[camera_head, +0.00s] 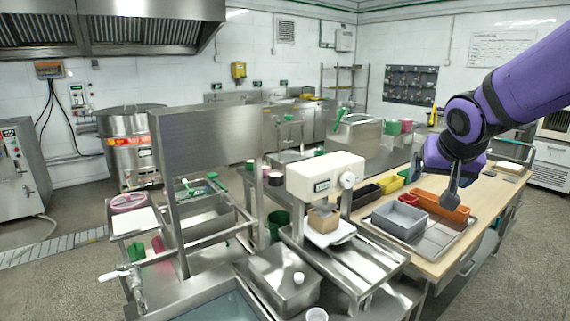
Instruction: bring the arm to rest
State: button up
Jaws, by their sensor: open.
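My gripper (451,190) hangs at the end of my purple arm, which reaches in from the upper right. Its dark fingers point down over the orange tray (428,201) on the wooden table. The jaws are open, and I see nothing between them. The exact gap between fingertips and tray is hard to tell.
A grey bin (400,220) sits on the metal tray (445,243), left of my gripper. A cream machine (322,175) stands further left, with a brown block (322,218) under it. The wooden table (490,212) is bare to the right. A steel sink lies at the front.

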jog(key=s+r+n+g+y, duration=0.1)
jog(key=s+r+n+g, duration=0.1)
jog(key=s, duration=2)
jog(key=shift+s+a+n+y, duration=0.2)
jog(key=shift+s+n+y, duration=0.15)
jog(key=shift+n, duration=0.25)
jog(key=shift+w+r, duration=0.1)
